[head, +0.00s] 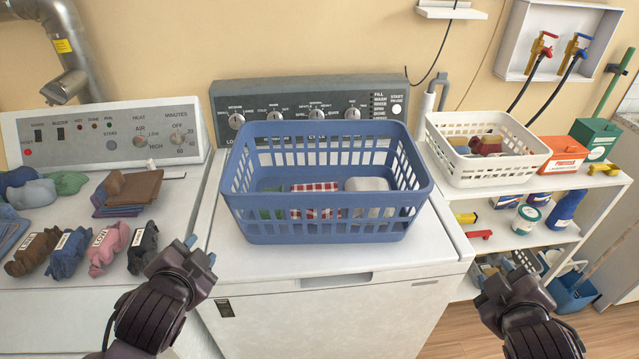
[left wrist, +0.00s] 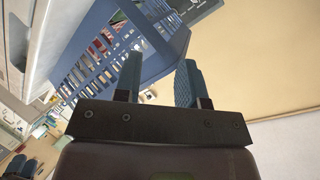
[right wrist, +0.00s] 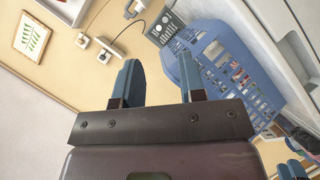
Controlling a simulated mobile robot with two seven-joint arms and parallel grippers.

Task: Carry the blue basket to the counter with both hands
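The blue basket (head: 325,229) stands upright on top of the white washer (head: 240,262). It holds a red checked cloth (head: 314,199), a white item (head: 367,186) and something green. My left gripper (head: 202,254) is open and empty, in front of and left of the basket, apart from it. In the left wrist view the basket (left wrist: 105,50) lies beyond the open fingers (left wrist: 160,80). My right gripper (head: 507,268) is in front of and right of the basket, apart from it. The right wrist view shows its fingers (right wrist: 158,82) spread and empty, with the basket (right wrist: 225,65) beyond.
A white basket (head: 485,170) with dark red items stands on a shelf unit (head: 520,240) at the right, beside orange and green boxes (head: 595,137). A dryer (head: 110,135) at the left carries rolled and folded clothes (head: 65,255). The washer panel (head: 305,100) rises behind the blue basket.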

